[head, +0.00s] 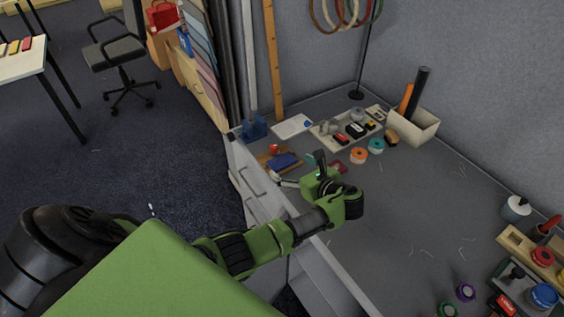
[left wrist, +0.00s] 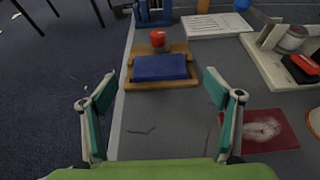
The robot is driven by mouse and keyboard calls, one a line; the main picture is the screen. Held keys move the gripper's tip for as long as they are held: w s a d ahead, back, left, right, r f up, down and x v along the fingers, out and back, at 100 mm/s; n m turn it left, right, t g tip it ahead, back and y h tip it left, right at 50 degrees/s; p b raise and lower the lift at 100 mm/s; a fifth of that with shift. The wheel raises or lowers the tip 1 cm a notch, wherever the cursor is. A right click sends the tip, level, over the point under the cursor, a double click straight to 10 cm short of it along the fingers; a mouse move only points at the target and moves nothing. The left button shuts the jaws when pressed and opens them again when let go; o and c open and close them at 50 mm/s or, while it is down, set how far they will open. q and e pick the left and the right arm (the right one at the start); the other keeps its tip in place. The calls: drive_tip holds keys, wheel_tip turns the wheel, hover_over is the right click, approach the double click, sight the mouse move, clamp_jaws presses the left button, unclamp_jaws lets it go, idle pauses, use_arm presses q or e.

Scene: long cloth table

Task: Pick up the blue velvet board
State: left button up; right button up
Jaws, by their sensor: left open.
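The blue velvet board (left wrist: 160,67) lies on a light wooden tray (left wrist: 128,84) with raised sides. In the head view the board (head: 284,160) is near the table's left edge, just beyond my left gripper (head: 303,172). In the left wrist view my left gripper (left wrist: 158,85) is open and empty, with its two fingers spread wide. The board appears centred between the fingers and ahead of them. My right gripper is not in view.
A red-topped item (left wrist: 158,39) stands behind the board. A dark red square (left wrist: 262,129) lies right of the gripper. A blue rack (head: 254,127), a white sheet (head: 292,126) and a sorting tray (head: 325,143) are farther back. The table's middle (head: 420,200) is mostly clear.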

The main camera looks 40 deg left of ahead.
sight(281, 160)
use_arm(q)
drive_tip(key=x, duration=0.5)
drive_tip(key=shift+d, duration=0.1)
drive_tip(key=shift+s, duration=0.1)
drive_tip(key=c, duration=1.2)
drive_tip(key=shift+r, duration=0.1)
